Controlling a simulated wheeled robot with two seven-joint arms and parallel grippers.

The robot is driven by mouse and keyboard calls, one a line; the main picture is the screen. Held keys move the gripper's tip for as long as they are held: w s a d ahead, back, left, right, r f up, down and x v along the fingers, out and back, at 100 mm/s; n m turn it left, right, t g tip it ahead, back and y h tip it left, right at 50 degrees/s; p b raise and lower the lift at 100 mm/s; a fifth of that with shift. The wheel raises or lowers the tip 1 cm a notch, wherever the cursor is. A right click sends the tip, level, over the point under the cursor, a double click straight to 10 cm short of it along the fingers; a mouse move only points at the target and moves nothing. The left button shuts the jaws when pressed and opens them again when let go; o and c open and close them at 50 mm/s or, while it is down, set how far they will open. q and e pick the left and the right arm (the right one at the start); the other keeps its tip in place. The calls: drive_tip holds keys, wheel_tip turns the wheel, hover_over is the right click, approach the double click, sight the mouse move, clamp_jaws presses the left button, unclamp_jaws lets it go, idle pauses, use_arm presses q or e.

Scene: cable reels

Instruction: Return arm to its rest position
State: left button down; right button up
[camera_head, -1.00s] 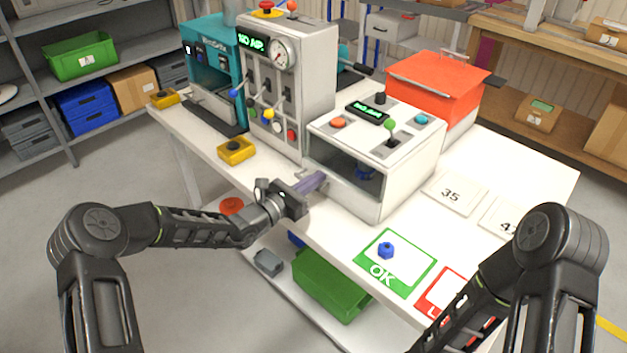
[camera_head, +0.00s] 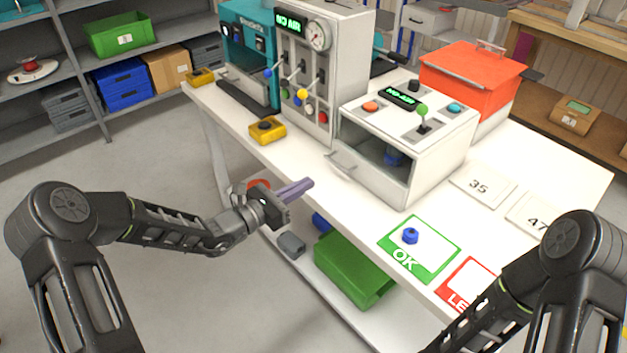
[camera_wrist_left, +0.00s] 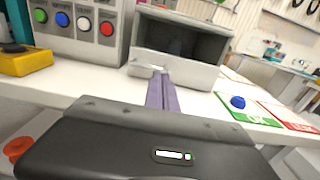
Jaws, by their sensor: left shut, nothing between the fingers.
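My left gripper (camera_head: 297,188) has purple fingers and is shut with nothing between them. It is just off the table's front edge, to the lower left of the white open-fronted box machine (camera_head: 375,185). In the left wrist view its closed fingers (camera_wrist_left: 161,92) point towards the drawer-like front of that machine (camera_wrist_left: 176,70), apart from it. My right arm (camera_head: 535,275) comes in at the lower right; its gripper is out of the picture.
The white table (camera_head: 560,160) carries a green OK mat (camera_head: 432,262) with a blue part (camera_head: 410,236), a red-edged mat (camera_head: 462,275), a yellow button box (camera_head: 267,131), a gauge panel (camera_head: 345,75) and a red-lidded box (camera_head: 470,75). A green bin (camera_head: 350,268) is below.

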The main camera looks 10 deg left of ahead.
idle(0.5)
use_arm(q)
drive_tip(key=s+d+f+m+g+y, duration=0.1)
drive_tip(key=s+f+m+g+y, duration=0.4)
drive_tip(key=s+f+m, duration=0.65)
drive_tip(key=s+d+f+m+g+y, duration=0.15)
drive_tip(key=s+f+m+g, duration=0.6)
drive_tip(key=s+f, duration=0.9)
drive_tip(key=s+d+m, duration=0.4)
drive_tip(key=s+m, duration=0.3)
drive_tip(key=shift+s+d+f+y, duration=0.15)
drive_tip(key=shift+s+y, duration=0.1)
drive_tip(key=shift+y, duration=0.2)
drive_tip(key=shift+g, duration=0.25)
use_arm(e)
drive_tip(key=shift+c, duration=0.2)
